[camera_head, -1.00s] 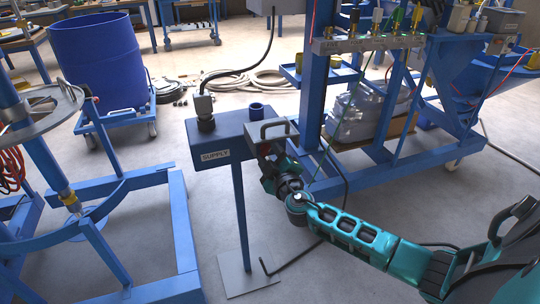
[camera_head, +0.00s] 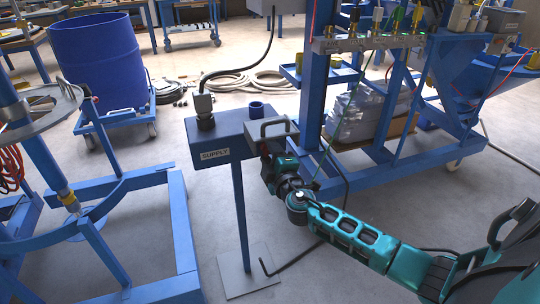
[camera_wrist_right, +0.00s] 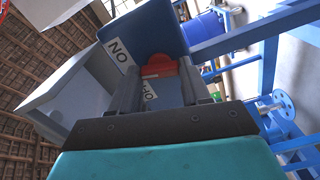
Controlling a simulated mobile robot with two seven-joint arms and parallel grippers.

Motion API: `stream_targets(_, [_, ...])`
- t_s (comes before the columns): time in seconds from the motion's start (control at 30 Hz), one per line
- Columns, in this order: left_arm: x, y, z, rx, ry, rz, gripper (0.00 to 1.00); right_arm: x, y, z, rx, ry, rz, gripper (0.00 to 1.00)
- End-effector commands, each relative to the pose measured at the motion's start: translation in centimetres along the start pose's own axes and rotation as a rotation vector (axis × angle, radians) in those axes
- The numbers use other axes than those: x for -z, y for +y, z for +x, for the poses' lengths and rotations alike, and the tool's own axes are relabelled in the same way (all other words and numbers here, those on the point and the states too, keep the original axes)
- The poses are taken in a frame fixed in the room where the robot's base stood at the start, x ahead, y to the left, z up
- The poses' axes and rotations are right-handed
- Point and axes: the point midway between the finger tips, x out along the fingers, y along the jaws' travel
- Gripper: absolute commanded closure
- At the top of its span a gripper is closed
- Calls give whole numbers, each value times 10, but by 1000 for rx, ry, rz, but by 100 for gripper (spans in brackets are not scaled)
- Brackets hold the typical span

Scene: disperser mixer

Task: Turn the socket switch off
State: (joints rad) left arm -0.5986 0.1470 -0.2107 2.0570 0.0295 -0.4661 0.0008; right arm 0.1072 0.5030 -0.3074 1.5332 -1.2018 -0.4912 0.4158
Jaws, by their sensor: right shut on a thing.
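The blue SUPPLY box (camera_head: 222,138) stands on a post, with a grey unit (camera_head: 268,131) at its right end. In the right wrist view a red switch knob (camera_wrist_right: 160,69) sits on a blue panel (camera_wrist_right: 158,28). A white ON label (camera_wrist_right: 119,51) is beside the knob, and another label (camera_wrist_right: 150,90), partly hidden and seemingly OFF, is below it. My right gripper (camera_head: 266,153) is at the box's right end, its fingers (camera_wrist_right: 165,92) on either side of the knob and shut on it. The exact finger contact is partly hidden. My left gripper is out of view.
A black cable (camera_head: 235,70) rises from the box's connector. A blue frame (camera_head: 312,100) with hoses stands just behind and right. Another blue frame (camera_head: 180,220) stands at left. A blue drum (camera_head: 97,60) is at back left. Floor around the post's base plate (camera_head: 248,270) is mostly clear.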

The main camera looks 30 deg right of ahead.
Motion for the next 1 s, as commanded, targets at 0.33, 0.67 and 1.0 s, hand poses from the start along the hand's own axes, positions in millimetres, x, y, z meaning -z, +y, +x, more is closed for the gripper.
stream_targets(0.33, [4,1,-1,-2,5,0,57,0,0,0,1,0,-328,84])
stream_targets(0.67, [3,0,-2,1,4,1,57,0,0,0,1,0,-634,84])
stream_targets(1.0, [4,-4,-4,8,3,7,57,0,0,0,1,0,-865,84])
